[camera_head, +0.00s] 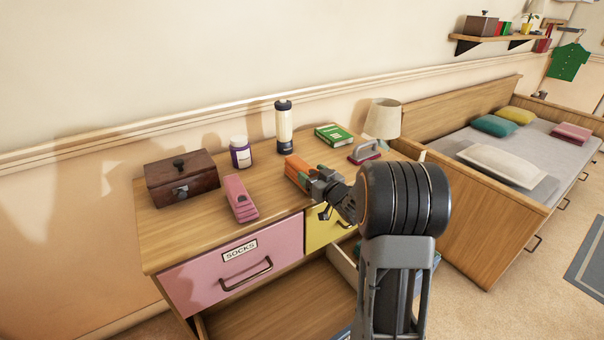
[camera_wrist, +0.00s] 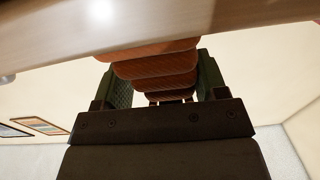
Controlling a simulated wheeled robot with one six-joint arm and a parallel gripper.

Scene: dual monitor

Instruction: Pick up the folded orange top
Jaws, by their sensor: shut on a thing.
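The folded orange top (camera_head: 297,168) is on or just over the dresser top, near its front edge, left of my gripper's body. My gripper (camera_head: 312,178) is shut on it. In the wrist view the folded layers of the orange top (camera_wrist: 160,72) sit between the two fingers of my gripper (camera_wrist: 162,88), one finger on each side. The wood surface fills the top of that view, close to the top. I cannot tell whether the top still touches the wood.
A lower drawer is open. A bed (camera_head: 480,150) stands right.

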